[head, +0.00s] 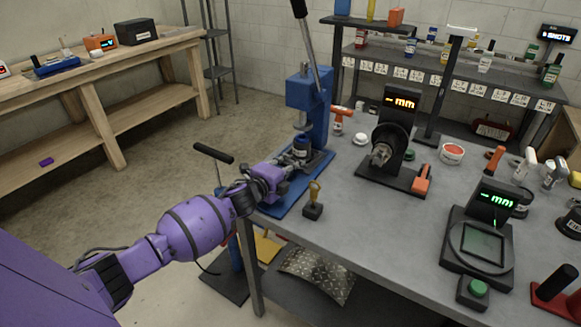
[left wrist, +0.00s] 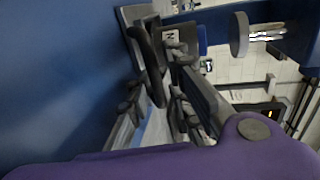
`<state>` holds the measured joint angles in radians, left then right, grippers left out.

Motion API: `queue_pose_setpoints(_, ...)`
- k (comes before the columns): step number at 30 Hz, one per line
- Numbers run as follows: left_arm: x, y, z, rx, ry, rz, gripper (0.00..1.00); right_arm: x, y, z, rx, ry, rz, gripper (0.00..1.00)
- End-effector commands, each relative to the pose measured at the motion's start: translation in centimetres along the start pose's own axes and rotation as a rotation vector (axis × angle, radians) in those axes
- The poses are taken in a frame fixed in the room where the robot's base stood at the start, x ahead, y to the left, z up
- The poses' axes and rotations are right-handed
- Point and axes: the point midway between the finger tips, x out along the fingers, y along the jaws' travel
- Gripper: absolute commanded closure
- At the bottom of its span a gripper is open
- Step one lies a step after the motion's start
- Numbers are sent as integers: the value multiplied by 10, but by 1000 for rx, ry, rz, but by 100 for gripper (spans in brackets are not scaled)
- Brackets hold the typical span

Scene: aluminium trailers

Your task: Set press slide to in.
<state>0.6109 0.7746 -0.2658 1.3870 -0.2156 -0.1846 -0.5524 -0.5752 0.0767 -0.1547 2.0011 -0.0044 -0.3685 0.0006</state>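The blue arbor press (head: 308,95) stands at the left end of the grey bench, with its long lever raised. Its blue base plate (head: 300,195) reaches toward the bench's front left edge. Low on it, under the ram, sits the grey slide part with a dark round piece (head: 300,146); part of it is hidden by my gripper. My left gripper (head: 286,163) is low over the base plate, right at the slide. In the left wrist view grey metal and a dark rounded part (left wrist: 150,65) lie by the fingers; whether they grip is unclear. My right gripper is not in view.
A small dark block with a brass handle (head: 313,203) stands close right of my gripper. A black gauge stand (head: 395,145) is further right. A black-handled bar (head: 214,153) rises left of the bench edge. A wooden bench (head: 110,90) is at the back left.

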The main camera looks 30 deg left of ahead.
Motion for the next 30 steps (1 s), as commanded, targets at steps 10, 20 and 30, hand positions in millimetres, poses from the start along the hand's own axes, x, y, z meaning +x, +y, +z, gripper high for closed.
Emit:
queue_pose_setpoints(10, -20, 2, 0, 1, 1, 2, 83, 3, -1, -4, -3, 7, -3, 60)
queue_pose_setpoints(20, -90, 2, 0, 0, 1, 3, 83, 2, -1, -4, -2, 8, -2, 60)
queue_pose_setpoints(30, -120, 0, 0, 1, 0, 0, 83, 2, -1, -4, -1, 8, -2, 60)
